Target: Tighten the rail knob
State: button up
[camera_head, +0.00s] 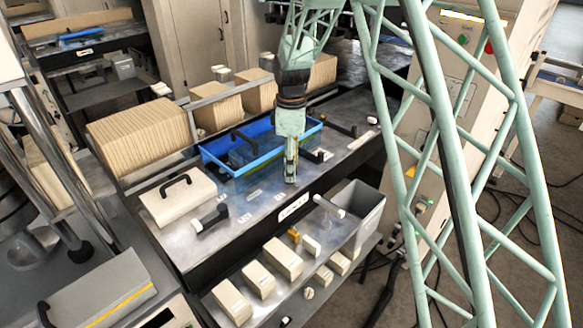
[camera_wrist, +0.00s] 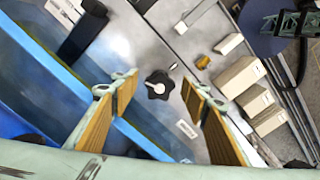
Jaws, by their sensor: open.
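A dark lobed knob (camera_wrist: 158,85) with a pale pointer on top sits on the grey metal bench top, near the middle of the wrist view. I take it to be the rail knob. My gripper (camera_wrist: 160,79) is open, with its two ribbed tan finger pads to the left and right of the knob in the picture. The pads look apart from it, and their height above it is hard to judge.
The blue tray (camera_head: 208,158) lies close beside my gripper. A beige block with a black handle (camera_head: 178,196) and a black lever (camera_head: 211,219) are left on the bench (camera_head: 248,213). A grey bin (camera_head: 368,205) and several beige blocks (camera_head: 283,259) stand in front, lower down.

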jog(key=shift+c, duration=0.9)
jog(key=c, duration=0.7)
jog(key=shift+m, duration=0.5)
jog(key=m+b, duration=0.1)
jog(key=m, duration=0.3)
jog(key=shift+s, duration=0.15)
jog(key=shift+o, duration=0.2)
jog(key=m+b, duration=0.1)
jog(key=m, duration=0.5)
jog(key=shift+a, duration=0.2)
jog(key=m+b, duration=0.1)
jog(key=m, duration=0.5)
jog(key=shift+a+r, duration=0.1)
jog(key=shift+a, duration=0.05)
jog(key=shift+c, duration=0.2)
jog(key=shift+a+m, duration=0.15)
jog(key=shift+m, duration=2.55)
